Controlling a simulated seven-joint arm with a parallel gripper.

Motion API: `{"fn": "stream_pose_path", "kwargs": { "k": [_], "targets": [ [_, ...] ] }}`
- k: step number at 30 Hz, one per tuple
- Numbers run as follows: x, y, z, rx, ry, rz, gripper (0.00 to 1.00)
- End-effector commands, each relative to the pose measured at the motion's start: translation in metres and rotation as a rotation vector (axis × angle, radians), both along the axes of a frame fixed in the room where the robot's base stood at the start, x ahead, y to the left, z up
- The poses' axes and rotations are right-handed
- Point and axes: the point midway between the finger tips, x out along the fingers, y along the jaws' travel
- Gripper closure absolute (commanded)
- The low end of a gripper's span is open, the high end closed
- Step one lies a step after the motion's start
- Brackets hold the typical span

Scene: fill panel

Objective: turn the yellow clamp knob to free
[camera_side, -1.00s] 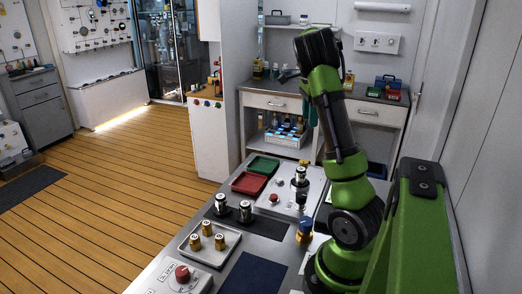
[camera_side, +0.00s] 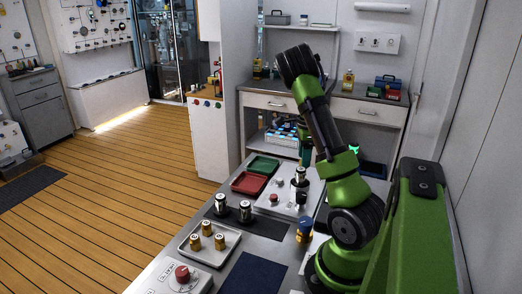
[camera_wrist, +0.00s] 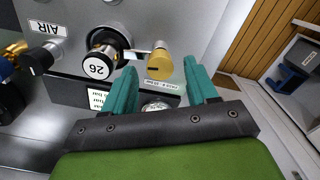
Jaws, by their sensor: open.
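The yellow clamp knob (camera_wrist: 159,65) shows in the wrist view on the grey panel, with a dark line across its face. My gripper (camera_wrist: 158,74) is open, with one teal finger to each side of the knob in that view. I cannot tell how far the fingertips are from the knob, and no contact shows. In the side view my gripper (camera_side: 306,150) is low over the far end of the panel (camera_side: 270,203), and the knob is hidden there.
A cartridge marked 26 (camera_wrist: 99,64) stands close to the left finger. A label reading AIR (camera_wrist: 46,29) and a brass fitting lie further left. Red (camera_side: 249,183) and green (camera_side: 263,165) trays sit beside the panel. A tray (camera_side: 209,245) holds several brass-coloured parts.

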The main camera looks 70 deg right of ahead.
Motion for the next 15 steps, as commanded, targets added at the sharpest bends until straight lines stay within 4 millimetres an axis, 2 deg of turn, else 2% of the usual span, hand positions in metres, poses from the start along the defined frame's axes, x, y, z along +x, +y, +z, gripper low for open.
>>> {"fn": "stream_pose_path", "kwargs": {
  "k": [6, 14, 15],
  "targets": [
    [0.000, 0.000, -0.016, 0.000, 0.001, 0.002, 0.42],
    [0.000, 0.000, -0.017, 0.000, 0.000, 0.001, 0.42],
    [0.000, 0.000, -0.017, 0.000, 0.000, 0.001, 0.45]
  ]
}}
